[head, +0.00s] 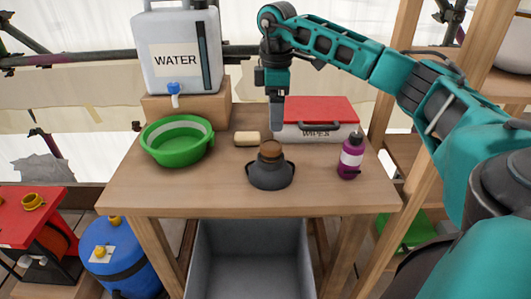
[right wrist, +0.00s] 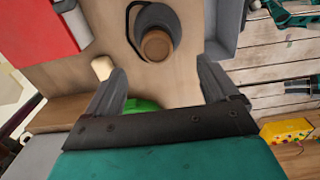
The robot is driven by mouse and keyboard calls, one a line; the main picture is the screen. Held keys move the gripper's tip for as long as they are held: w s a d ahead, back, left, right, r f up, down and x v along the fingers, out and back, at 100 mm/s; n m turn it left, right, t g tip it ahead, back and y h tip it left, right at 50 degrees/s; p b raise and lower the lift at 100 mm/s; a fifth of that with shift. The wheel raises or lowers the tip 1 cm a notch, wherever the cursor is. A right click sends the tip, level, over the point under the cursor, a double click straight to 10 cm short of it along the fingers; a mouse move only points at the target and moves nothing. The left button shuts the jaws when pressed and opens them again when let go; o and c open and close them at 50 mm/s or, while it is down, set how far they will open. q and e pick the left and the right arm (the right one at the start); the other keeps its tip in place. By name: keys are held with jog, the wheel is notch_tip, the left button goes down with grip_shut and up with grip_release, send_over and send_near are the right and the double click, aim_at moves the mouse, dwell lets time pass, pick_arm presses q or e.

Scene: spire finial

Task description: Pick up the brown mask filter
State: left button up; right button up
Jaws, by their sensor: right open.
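The brown mask filter (head: 270,149) is a short brown cylinder sitting on top of a dark grey mask (head: 270,175) near the front middle of the wooden table. In the right wrist view, the filter (right wrist: 157,45) shows from above, with the grey mask (right wrist: 153,18) around it. My right gripper (head: 277,117) points down above the table, behind the filter and apart from it. In the right wrist view, its two fingers (right wrist: 162,78) are spread with nothing between them, and the filter lies beyond the tips. My left gripper is not in view.
The table (head: 215,190) also holds a green basin (head: 178,152), a cream roll (head: 247,138), a red-lidded box (head: 325,110) and a purple bottle (head: 350,158). A water container (head: 180,55) stands at back left. A grey bin (head: 250,270) is below the front edge.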

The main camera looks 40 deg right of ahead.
send_over(271, 144)
jog(key=s, duration=0.1)
notch_tip(271, 144, down, 5)
jog(key=shift+d+r, duration=0.1)
jog(key=shift+r, duration=0.05)
jog(key=shift+w+f, duration=0.25)
jog(key=shift+f, duration=1.25)
jog(key=shift+w+f, duration=0.2)
jog(key=shift+f, duration=1.25)
jog(key=shift+c, duration=0.2)
jog(key=c, duration=1.1)
